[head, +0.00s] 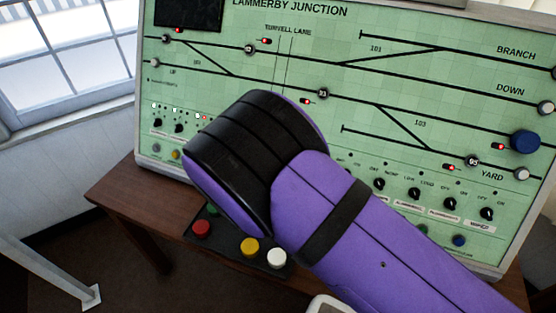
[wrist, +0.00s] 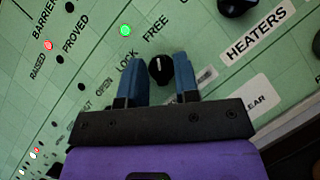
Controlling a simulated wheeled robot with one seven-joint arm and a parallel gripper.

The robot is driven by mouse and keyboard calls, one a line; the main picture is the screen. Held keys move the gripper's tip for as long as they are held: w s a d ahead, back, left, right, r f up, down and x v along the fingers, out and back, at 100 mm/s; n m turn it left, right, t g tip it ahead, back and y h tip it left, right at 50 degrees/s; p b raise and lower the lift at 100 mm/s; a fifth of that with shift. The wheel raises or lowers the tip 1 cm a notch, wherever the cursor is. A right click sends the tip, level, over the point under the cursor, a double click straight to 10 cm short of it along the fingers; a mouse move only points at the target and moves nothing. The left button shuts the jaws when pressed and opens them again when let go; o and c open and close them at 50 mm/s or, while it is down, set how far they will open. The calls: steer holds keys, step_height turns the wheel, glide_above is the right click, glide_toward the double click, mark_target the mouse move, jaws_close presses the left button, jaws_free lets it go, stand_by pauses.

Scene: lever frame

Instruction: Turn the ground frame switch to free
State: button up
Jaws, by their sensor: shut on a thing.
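A small black rotary switch knob (wrist: 160,70) with a white pointer mark sits on the green panel in the wrist view. The words LOCK and FREE are printed just above it, LOCK on the left and FREE nearer the top. The white mark points roughly up in the picture. My gripper (wrist: 159,74) has its two blue fingers on either side of this knob and is shut on it. The plate below the knob is mostly hidden by my gripper. In the head view, my purple and black arm hides the gripper and the knob.
A green lamp (wrist: 125,30) is lit near FREE, and a red lamp (wrist: 48,44) is lit by RAISED. A box with coloured buttons (head: 250,247) lies on the wooden desk (head: 125,205) below the panel.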

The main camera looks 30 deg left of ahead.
steer(key=shift+w, duration=0.1)
steer(key=o, duration=0.6)
steer(key=s, duration=0.3)
steer(key=s+a, duration=0.1)
steer(key=s, duration=0.3)
steer(key=s+a, duration=0.1)
steer(key=s, duration=0.2)
steer(key=shift+s, duration=0.3)
